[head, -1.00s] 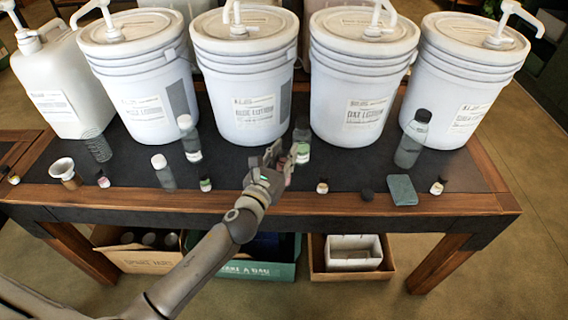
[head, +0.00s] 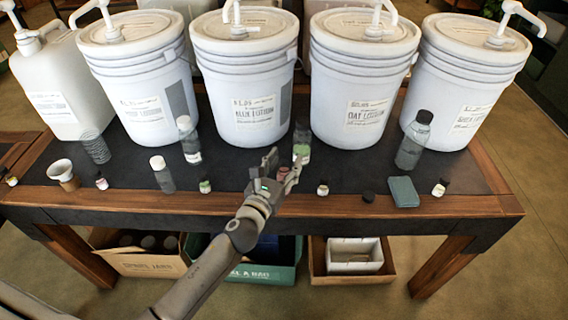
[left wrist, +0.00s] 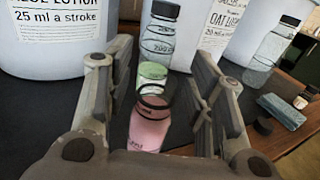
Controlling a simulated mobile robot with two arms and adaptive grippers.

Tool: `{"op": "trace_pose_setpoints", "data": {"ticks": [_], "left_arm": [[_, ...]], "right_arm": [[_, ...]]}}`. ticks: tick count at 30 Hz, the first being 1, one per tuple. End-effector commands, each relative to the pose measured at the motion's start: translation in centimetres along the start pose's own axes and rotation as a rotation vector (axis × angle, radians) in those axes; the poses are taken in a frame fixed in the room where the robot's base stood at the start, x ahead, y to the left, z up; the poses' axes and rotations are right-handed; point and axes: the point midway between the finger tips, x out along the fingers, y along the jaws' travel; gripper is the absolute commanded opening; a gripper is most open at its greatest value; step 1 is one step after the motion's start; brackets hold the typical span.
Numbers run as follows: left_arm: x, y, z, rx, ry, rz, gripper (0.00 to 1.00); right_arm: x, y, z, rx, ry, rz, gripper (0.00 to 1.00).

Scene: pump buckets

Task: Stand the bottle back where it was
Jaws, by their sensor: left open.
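My right gripper is not in view.
White pump buckets (head: 245,85) line the back. Other clear bottles (head: 414,140) stand left and right. Several small vials, a white funnel-like cup (head: 62,172), a black cap (head: 368,197) and a grey-green block (head: 403,191) lie along the front. Boxes stand underneath.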

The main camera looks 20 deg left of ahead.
Motion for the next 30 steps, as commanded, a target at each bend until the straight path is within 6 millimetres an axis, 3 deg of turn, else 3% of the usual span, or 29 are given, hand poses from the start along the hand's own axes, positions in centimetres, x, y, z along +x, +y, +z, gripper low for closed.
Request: {"op": "trace_pose_setpoints", "data": {"ticks": [5,21,30], "left_arm": [[-0.2,0.0,0.3,0.0,0.001,0.0,0.49],[-9.7,0.0,0.0,0.0,0.002,0.0,0.49],[-11.9,0.0,0.3,0.0,-0.001,0.0,0.49]], "right_arm": [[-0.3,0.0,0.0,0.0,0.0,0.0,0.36],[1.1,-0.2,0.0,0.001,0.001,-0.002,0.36],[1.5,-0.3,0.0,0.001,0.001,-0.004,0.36]]}}
